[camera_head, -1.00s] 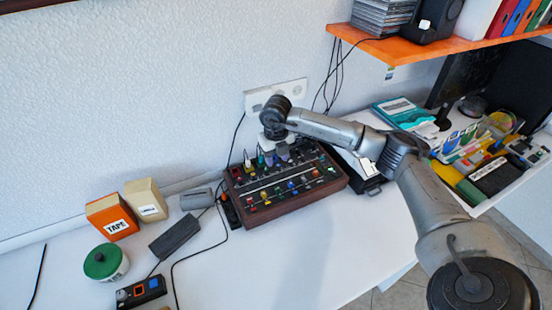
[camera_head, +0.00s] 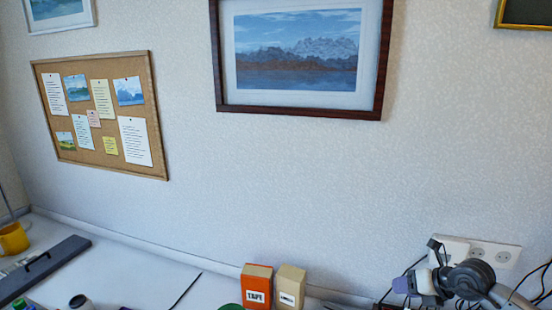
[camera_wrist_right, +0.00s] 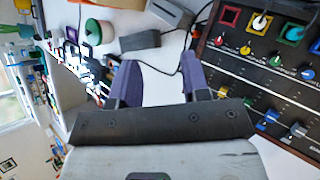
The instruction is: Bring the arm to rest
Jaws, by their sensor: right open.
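My right gripper (camera_head: 408,286) shows at the lower right in the head view, in front of the wall by the socket plate. In the right wrist view my right gripper (camera_wrist_right: 160,82) has its two purple fingers spread apart, with nothing between them. It is over the desk, beside the dark panel with coloured knobs (camera_wrist_right: 265,72). The rest of my right arm (camera_head: 490,290) runs out of the head view at the lower right. My left gripper is in neither view.
On the desk stand an orange TAPE box (camera_head: 256,287) and a beige box (camera_head: 290,287). The wrist view shows a dark block (camera_wrist_right: 140,40), a grey box (camera_wrist_right: 170,12) and cables. A socket plate (camera_head: 505,254), a framed picture (camera_head: 298,55) and a corkboard (camera_head: 100,115) are on the wall.

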